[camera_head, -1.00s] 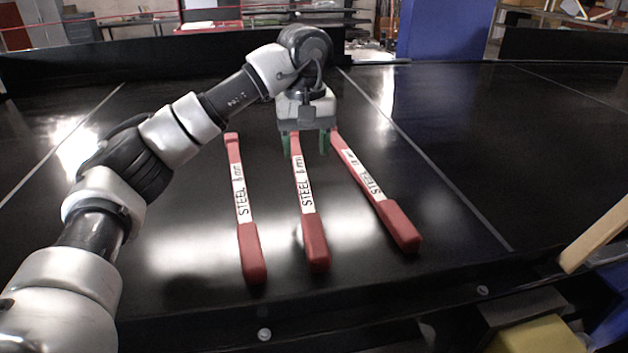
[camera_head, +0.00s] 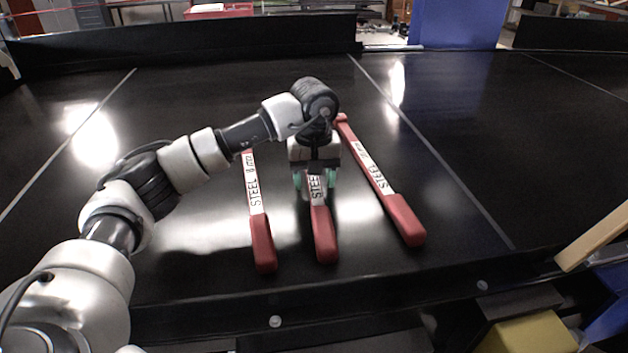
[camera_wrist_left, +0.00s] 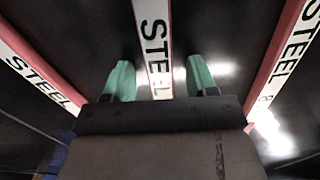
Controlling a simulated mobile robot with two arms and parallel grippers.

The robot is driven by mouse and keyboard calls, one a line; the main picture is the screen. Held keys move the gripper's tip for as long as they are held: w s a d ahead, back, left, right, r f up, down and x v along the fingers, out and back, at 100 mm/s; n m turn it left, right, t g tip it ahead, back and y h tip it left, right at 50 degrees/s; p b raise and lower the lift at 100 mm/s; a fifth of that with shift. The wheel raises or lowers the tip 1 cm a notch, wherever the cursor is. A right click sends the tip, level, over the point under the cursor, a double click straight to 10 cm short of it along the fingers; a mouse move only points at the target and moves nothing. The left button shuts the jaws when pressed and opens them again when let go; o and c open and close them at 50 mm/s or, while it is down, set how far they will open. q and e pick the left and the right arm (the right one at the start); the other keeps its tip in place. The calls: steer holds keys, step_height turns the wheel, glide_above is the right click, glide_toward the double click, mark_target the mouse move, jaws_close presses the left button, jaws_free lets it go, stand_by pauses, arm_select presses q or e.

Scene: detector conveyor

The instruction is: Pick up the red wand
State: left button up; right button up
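Three red wands with white "STEEL" labels lie on the black conveyor: a left wand (camera_head: 261,235), a middle wand (camera_head: 323,235) and a right wand (camera_head: 402,215). My left gripper (camera_head: 315,186) is over the middle wand, its green fingers open on either side of the white label. In the left wrist view, the middle wand (camera_wrist_left: 153,40) runs between the open fingers (camera_wrist_left: 161,78), with a gap on both sides. The far end of the middle wand is hidden by my gripper. My right gripper is not in view.
The black conveyor belt (camera_head: 190,280) is clear around the wands. A raised dark rail (camera_head: 180,40) runs along its back. A wooden bar (camera_head: 592,238) and a yellow block (camera_head: 530,335) are at the front right, beyond the belt's edge.

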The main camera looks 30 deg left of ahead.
arm_select(q)
jaws_close()
steer(key=shift+r, duration=0.1)
